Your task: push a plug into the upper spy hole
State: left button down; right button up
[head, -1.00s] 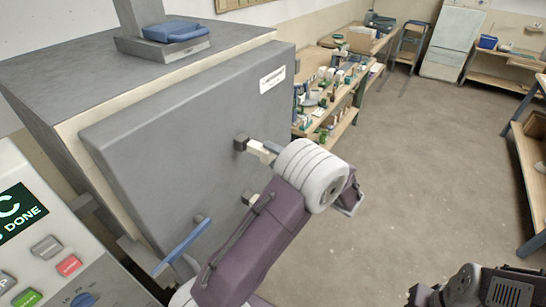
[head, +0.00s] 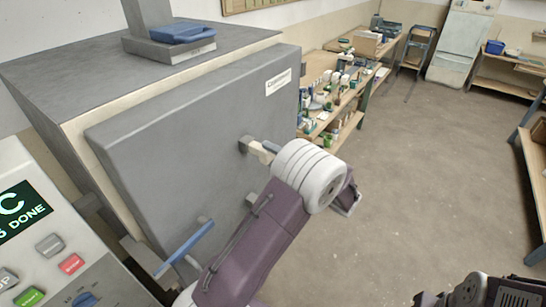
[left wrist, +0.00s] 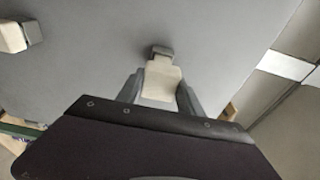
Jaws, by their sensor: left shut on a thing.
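The kiln door (head: 190,130) is a large grey slab with a small grey upper spy hole fitting (head: 243,146). My left gripper (head: 272,150) is shut on a cream plug (head: 260,153) in front of that fitting. In the left wrist view the plug (left wrist: 160,80) sits between the two grey fingers, its far end against or just at the fitting (left wrist: 161,52). I cannot tell how deep it is. A second cream plug (left wrist: 10,37) is at another grey fitting (left wrist: 33,32). In the head view my arm largely hides that lower place.
A control panel (head: 50,240) reading DONE stands at the left. Shelves of small pots (head: 335,95) stand behind the door. The floor to the right is open.

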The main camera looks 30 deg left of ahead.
aim_at(259, 150)
pick_arm(q)
jog(key=shift+a, duration=0.2)
jog(key=shift+b+x, duration=0.3)
jog(key=shift+x, duration=0.55)
jog(key=shift+s+a, duration=0.1)
jog(key=shift+a+b, duration=0.35)
jog(key=shift+a, duration=0.15)
jog(key=shift+a, duration=0.1)
dwell(0.3)
jog(key=shift+a+b, duration=0.35)
jog(key=shift+a, duration=0.05)
